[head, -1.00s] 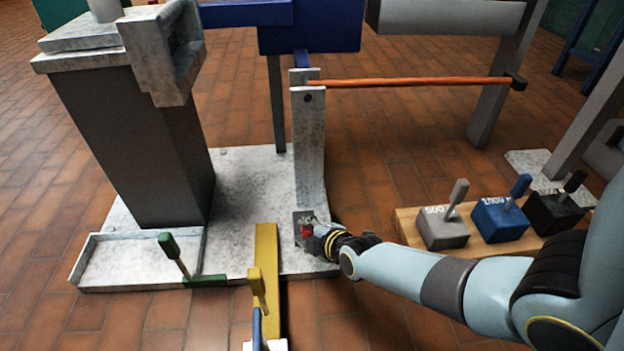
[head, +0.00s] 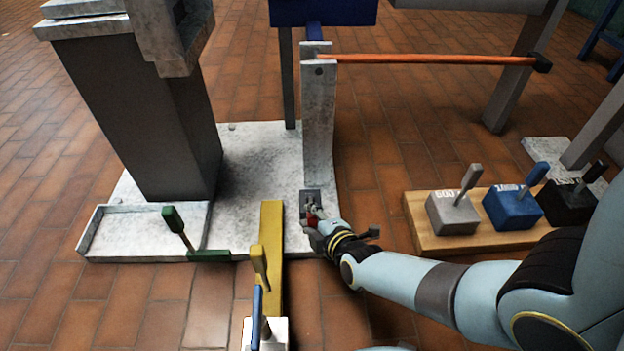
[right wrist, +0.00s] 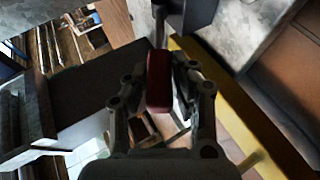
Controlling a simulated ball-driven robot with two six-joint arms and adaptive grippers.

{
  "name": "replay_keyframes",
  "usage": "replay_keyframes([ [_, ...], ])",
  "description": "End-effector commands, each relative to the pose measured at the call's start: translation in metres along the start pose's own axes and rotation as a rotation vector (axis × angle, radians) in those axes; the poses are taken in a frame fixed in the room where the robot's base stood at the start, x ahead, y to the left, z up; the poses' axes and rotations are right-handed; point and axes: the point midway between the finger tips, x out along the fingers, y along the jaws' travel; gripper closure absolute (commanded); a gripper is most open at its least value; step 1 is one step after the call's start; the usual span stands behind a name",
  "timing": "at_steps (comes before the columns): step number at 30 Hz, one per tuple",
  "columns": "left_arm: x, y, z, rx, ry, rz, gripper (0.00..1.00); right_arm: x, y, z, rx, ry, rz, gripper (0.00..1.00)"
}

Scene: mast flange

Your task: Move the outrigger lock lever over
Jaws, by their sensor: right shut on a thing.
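A small lever with a red grip (head: 313,216) sits on a dark grey plate (head: 309,194) at the foot of the upright pale post (head: 320,130). My right gripper (head: 312,223) is at this lever and shut on its red grip. In the right wrist view the red grip (right wrist: 158,82) stands between the two fingers (right wrist: 158,100), with a dark rod running up from it. The fingers hide part of the lever in the head view. My left gripper is not in view.
A green lever (head: 176,228), a yellow lever (head: 259,262) beside a yellow beam (head: 271,220), and a blue lever (head: 257,310) stand left of the gripper. Grey, blue and black lever blocks stand on a wooden board (head: 425,232) at right. An orange bar (head: 420,59) crosses above.

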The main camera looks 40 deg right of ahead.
Motion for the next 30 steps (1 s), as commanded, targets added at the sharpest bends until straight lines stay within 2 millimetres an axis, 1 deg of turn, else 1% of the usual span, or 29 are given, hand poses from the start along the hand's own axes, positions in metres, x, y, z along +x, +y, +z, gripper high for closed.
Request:
replay_keyframes([
  [1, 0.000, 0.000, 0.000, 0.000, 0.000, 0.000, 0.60, -0.004, -0.005, -0.001, -0.001, 0.000, -0.009, 1.00],
  [4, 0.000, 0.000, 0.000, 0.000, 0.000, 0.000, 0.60, -0.004, -0.006, -0.001, -0.001, 0.000, -0.010, 1.00],
  [5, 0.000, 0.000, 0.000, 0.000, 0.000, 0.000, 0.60, -0.004, -0.006, -0.001, -0.001, 0.000, -0.010, 0.75],
  [9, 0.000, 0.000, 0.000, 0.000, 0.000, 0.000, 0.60, -0.004, -0.005, -0.001, 0.000, -0.001, -0.010, 0.57],
  [10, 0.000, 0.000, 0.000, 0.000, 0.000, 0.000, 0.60, -0.004, -0.005, -0.001, 0.000, 0.000, -0.009, 0.54],
  [18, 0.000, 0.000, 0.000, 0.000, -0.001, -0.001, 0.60, -0.003, -0.003, 0.000, 0.000, 0.000, -0.006, 0.54],
  [22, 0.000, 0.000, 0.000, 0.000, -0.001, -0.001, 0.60, -0.013, -0.004, 0.000, 0.001, 0.000, -0.006, 0.54],
  [26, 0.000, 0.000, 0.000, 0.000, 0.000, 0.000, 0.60, -0.035, -0.005, 0.000, 0.002, 0.000, -0.008, 0.54],
  [30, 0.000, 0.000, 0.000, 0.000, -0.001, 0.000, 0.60, -0.069, -0.004, 0.000, 0.001, -0.001, -0.008, 0.54],
])
